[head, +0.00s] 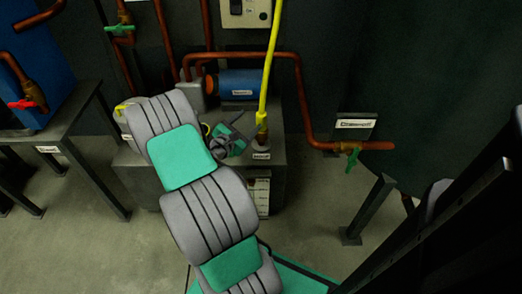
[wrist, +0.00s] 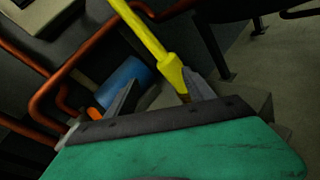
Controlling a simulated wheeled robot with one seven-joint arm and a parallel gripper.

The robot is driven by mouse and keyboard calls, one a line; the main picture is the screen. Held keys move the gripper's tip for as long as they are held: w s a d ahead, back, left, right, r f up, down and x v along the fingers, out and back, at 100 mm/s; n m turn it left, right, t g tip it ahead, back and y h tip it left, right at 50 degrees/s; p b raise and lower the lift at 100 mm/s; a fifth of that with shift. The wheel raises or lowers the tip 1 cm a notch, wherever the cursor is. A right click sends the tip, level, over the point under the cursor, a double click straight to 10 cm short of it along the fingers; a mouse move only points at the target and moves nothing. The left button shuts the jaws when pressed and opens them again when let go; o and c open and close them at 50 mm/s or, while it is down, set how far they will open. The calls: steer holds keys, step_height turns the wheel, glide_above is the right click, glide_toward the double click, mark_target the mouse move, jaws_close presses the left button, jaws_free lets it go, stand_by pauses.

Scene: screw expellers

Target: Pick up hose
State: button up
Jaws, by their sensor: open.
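The yellow hose (head: 270,65) hangs down from the top of the head view and ends in a wider yellow fitting that meets a brass piece on the dark block. In the wrist view the hose (wrist: 150,38) runs down from the top, and its fitting reaches the area by the right finger. My gripper (head: 240,125) is open, just left of the hose's lower end in the head view. In the wrist view my gripper (wrist: 160,90) has its fingers apart, with the fitting close to the right finger. Whether they touch, I cannot tell.
The dark block (head: 285,150) carries a blue cylinder (head: 240,84). A copper pipe (head: 302,100) bends down right of the hose to a green-handled valve (head: 351,158). A table with a blue unit (head: 50,100) stands left. A control box (head: 246,13) is on the wall.

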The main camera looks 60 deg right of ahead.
mark_target(265, 119)
step_height(265, 119, down, 5)
steer(key=s+d+n+h+b, duration=0.2)
steer(key=n, duration=0.3)
steer(key=shift+t, duration=0.4)
steer(key=d+b, duration=0.2)
steer(key=d, duration=0.5)
steer(key=shift+s+d+f, duration=0.1)
steer(key=shift+s+d, duration=0.05)
steer(key=shift+d, duration=0.05)
steer(key=shift+c, duration=0.4)
jaws_close()
